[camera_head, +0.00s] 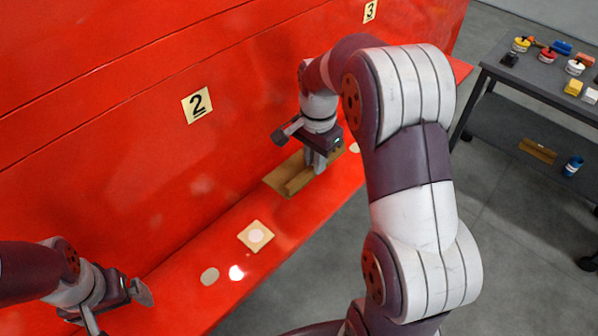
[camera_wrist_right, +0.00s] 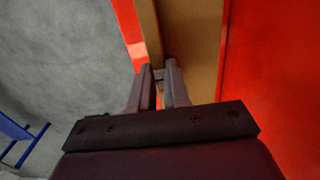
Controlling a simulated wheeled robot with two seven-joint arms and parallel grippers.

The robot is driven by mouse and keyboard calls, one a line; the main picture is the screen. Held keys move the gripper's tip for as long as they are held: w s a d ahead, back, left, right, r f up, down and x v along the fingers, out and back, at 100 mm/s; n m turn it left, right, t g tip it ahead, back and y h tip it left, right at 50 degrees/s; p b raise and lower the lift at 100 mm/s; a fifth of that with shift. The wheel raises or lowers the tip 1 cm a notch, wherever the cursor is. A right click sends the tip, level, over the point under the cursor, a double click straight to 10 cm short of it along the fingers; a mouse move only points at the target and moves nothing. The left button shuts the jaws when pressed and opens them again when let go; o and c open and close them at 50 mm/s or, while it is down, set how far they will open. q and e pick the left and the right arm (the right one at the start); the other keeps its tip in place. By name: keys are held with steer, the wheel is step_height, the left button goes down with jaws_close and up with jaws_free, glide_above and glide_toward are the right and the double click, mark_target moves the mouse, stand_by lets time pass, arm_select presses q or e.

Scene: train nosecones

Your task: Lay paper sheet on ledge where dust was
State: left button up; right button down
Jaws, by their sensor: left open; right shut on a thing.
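A tan-brown sheet (camera_head: 277,180) with a raised lengthwise ridge lies along the red ledge (camera_head: 300,226), close to the red wall below and between the labels 2 and 3. My right gripper (camera_head: 318,166) is over its far part, pointing down and shut on the sheet's ridge. In the right wrist view the sheet (camera_wrist_right: 195,35) runs up from between the fingertips (camera_wrist_right: 160,72); the pinched part is mostly hidden. I cannot tell whether the sheet lies fully flat. My left gripper (camera_head: 122,308) is open and empty at the lower left, over the near part of the ledge.
A small tan square (camera_head: 256,236) with a pale disc and a pale round patch (camera_head: 209,276) lie on the nearer ledge. Label 2 (camera_head: 197,104) is on the red wall (camera_head: 120,150). A dark cart (camera_head: 540,85) with several small items stands at right. Grey floor lies between.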

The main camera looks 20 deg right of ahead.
steer(key=s+f+p, duration=0.1)
steer(key=f, duration=0.1)
steer(key=s+f+p, duration=0.1)
steer(key=s+f, duration=0.1)
steer(key=shift+a, duration=0.15)
steer(key=f, duration=0.1)
steer(key=w+f, duration=0.1)
steer(key=f, duration=0.1)
steer(key=shift+w+f, duration=0.35)
steer(key=shift+f, duration=0.05)
steer(key=shift+s, duration=0.4)
steer(key=c, duration=1.5)
jaws_free()
steer(key=shift+s, duration=0.1)
steer(key=o, duration=0.4)
arm_select(q)
steer(key=shift+s+r, duration=0.7)
steer(key=shift+s, duration=0.15)
arm_select(e)
steer(key=shift+w, duration=0.3)
